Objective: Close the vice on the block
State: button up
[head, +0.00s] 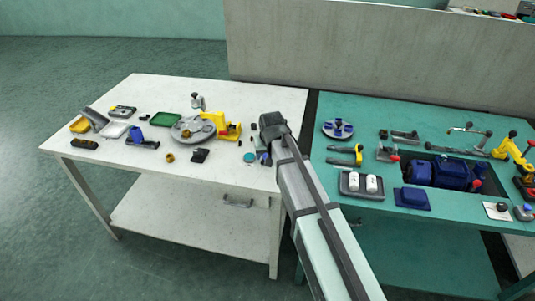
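A small dark tool (148,145) with a blue block (136,133) at its left end lies on the white table, left of the middle. It looks like the vice, but it is too small to be sure. I cannot tell whether its jaws touch the block. My arm reaches up from the bottom right to a dark joint over the right end of the white table, well to the right of the vice. I cannot make out my gripper or its fingers.
Right of the vice stand a round grey plate (190,130) and a yellow device (226,124). The white table's front strip is mostly clear. A teal bench (345,217) with a blue pump (447,172) stands right.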

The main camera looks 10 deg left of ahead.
jog(key=shift+f, duration=0.1)
jog(key=c, duration=1)
jog(key=shift+w+n+y, duration=0.1)
jog(key=shift+n+y, duration=0.2)
jog(key=shift+n, duration=0.4)
jog(key=o, duration=1)
jog(key=v, duration=1.4)
jog(key=shift+w, duration=0.2)
